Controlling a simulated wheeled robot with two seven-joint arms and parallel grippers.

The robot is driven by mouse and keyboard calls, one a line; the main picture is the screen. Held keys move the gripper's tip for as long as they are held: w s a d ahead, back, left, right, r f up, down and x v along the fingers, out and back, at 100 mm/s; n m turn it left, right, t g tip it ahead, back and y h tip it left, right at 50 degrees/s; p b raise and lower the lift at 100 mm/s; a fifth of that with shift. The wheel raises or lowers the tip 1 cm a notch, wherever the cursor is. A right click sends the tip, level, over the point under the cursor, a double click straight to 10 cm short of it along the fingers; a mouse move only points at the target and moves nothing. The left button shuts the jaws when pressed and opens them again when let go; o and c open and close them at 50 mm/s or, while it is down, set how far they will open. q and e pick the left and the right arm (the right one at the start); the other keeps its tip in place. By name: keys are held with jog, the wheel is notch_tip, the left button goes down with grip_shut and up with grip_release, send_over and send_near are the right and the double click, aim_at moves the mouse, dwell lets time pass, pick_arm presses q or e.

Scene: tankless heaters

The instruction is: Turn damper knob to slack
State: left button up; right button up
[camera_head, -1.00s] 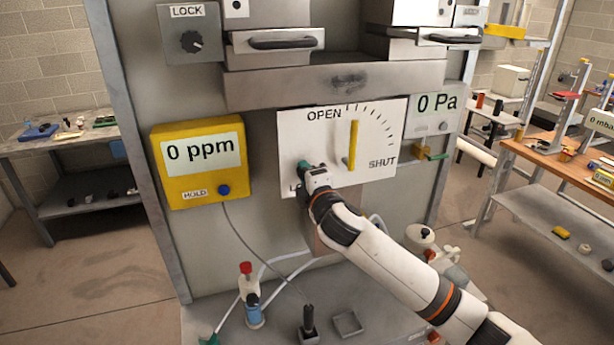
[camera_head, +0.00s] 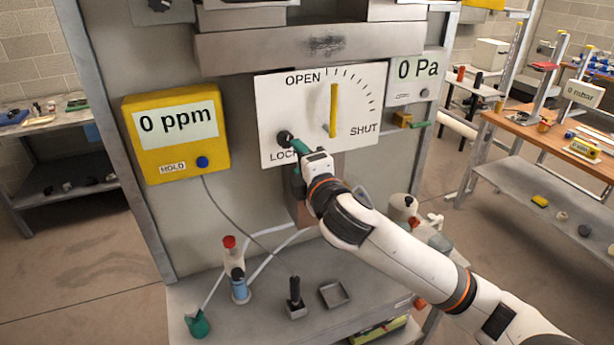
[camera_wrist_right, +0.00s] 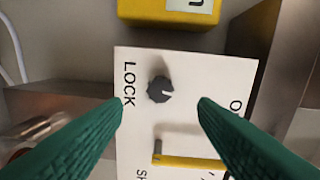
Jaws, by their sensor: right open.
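The white panel (camera_head: 274,105) carries the printed words OPEN, SHUT and LOCK. A dark round knob (camera_head: 285,137) sits on its lower left, above the partly covered LOCK. In the right wrist view the knob (camera_wrist_right: 160,90) has a pale notch and lies ahead, between the finger lines. My right gripper (camera_head: 299,146), with green fingers, is open and just to the lower right of the knob in the head view. Its fingers (camera_wrist_right: 160,115) are wide apart, and I see no contact with the knob. A yellow lever (camera_head: 334,110) stands upright on the panel. My left gripper is not in view.
A yellow 0 ppm meter (camera_head: 177,148) hangs left of the panel, and a 0 Pa display (camera_head: 415,75) right of it. Below is a grey shelf (camera_head: 260,318) with a red-topped bottle (camera_head: 238,275), a black handle (camera_head: 295,295) and a small tray (camera_head: 334,294).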

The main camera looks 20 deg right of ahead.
jog(key=s, duration=0.3)
jog(key=shift+s+b, duration=0.2)
jog(key=shift+b, duration=0.15)
